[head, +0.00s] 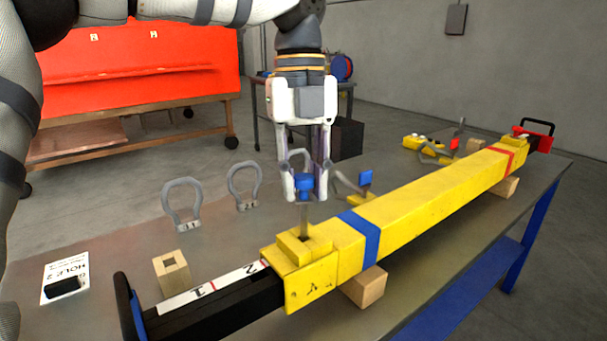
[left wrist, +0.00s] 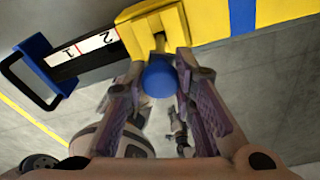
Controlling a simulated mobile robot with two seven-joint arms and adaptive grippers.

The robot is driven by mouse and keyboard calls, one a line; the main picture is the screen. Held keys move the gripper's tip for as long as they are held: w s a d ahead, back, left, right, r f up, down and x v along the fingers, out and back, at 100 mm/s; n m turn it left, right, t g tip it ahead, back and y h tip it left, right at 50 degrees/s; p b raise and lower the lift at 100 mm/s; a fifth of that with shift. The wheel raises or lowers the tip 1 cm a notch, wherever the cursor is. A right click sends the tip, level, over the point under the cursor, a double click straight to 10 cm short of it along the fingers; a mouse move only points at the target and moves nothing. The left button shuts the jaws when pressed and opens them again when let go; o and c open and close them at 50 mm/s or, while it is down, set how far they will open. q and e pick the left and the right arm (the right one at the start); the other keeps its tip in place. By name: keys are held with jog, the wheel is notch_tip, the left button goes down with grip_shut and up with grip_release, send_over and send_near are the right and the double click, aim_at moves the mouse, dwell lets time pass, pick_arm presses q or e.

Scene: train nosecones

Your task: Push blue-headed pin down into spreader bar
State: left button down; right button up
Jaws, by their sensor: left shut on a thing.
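The blue-headed pin (head: 304,184) is upright above the near collar of the yellow spreader bar (head: 420,203). Its grey shank reaches down to the hole in the raised yellow block (head: 303,244); I cannot tell how deep the tip sits. My left gripper (head: 304,190) points down and is shut on the pin at its blue head. In the left wrist view the blue head (left wrist: 160,79) sits between the fingertips, in front of the yellow collar (left wrist: 158,28). The right gripper is not in view.
Two grey shackles (head: 182,203) stand on the table left of the bar. A second blue-headed piece (head: 365,178) lies behind the bar. A wooden block (head: 172,273), a hole card (head: 66,277) and the black numbered inner bar (head: 215,302) are at the near left.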

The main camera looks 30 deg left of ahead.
aim_at(304, 241)
pick_arm(q)
jog(key=shift+f, duration=3.3)
jog(key=c, duration=1.2)
grip_release()
jog(key=shift+c, duration=0.2)
jog(key=shift+r, duration=0.1)
jog(key=r, duration=0.8)
jog(key=w+a+r, duration=0.1)
jog(key=r, duration=0.2)
jog(key=shift+r, duration=0.4)
